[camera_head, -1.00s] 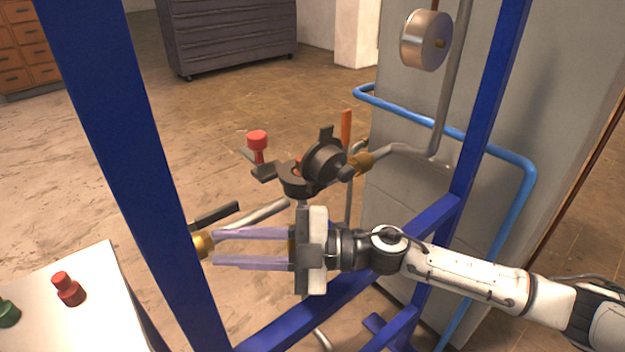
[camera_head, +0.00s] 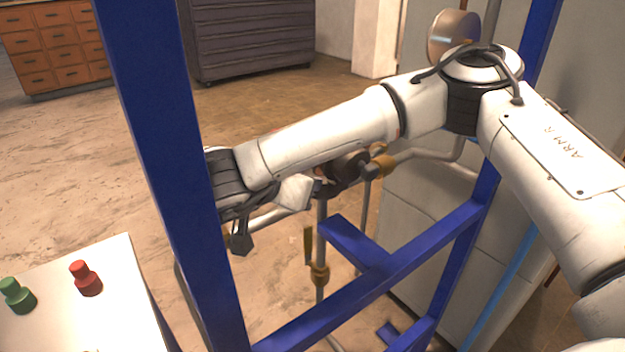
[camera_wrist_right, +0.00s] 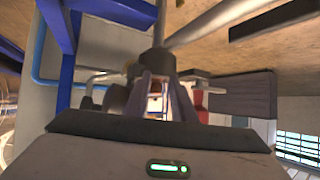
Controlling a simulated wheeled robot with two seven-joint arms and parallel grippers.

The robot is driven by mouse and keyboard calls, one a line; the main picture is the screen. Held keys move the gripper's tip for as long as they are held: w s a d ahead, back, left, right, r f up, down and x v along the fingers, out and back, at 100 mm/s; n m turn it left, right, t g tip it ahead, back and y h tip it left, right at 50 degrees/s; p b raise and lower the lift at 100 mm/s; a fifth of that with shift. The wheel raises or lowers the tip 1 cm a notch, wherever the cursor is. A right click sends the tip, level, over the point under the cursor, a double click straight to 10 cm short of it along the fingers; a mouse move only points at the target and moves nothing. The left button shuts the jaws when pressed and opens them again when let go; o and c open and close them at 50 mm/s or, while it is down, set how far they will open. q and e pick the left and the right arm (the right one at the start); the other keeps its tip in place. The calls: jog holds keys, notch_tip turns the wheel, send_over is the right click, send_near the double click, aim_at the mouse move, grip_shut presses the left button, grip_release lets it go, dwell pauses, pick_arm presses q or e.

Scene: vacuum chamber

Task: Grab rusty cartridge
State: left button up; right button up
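No cartridge with clear rust can be picked out. The dark holder (camera_head: 348,168) on the pipes is largely covered by my right arm in the head view. A red part (camera_wrist_right: 203,98) shows just right of the fingers in the wrist view; I cannot tell whether it is a cartridge. My right gripper (camera_wrist_right: 163,85) has its fingers apart, with a gap between them, close to the pipe fixture. In the head view, my forearm and wrist hide most of the fingers. My left gripper is out of view.
A red piece (camera_head: 86,278) and a green piece (camera_head: 17,295) stand on the white table (camera_head: 95,325) at lower left. Blue frame posts (camera_head: 165,160) and a blue crossbar (camera_head: 380,278) surround the pipes. A grey cabinet (camera_head: 420,235) stands behind at right.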

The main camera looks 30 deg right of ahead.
jog(key=shift+n+t+h, duration=0.4)
jog(key=shift+t+h, duration=0.1)
jog(key=shift+h, duration=0.3)
jog(key=shift+w+d+r+b, duration=0.1)
jog(key=shift+w+d+b, duration=0.15)
jog(key=shift+w+d, duration=0.7)
jog(key=shift+w+d+b, duration=0.25)
jog(key=shift+w+d, duration=0.15)
jog(key=shift+d, duration=1.1)
jog(key=shift+w+d+r+b, duration=0.1)
jog(key=shift+w+d+b, duration=0.15)
jog(key=shift+w+d, duration=0.7)
jog(key=shift+s+d, duration=0.25)
jog(key=shift+s, duration=0.05)
jog(key=shift+c, duration=0.2)
grip_shut()
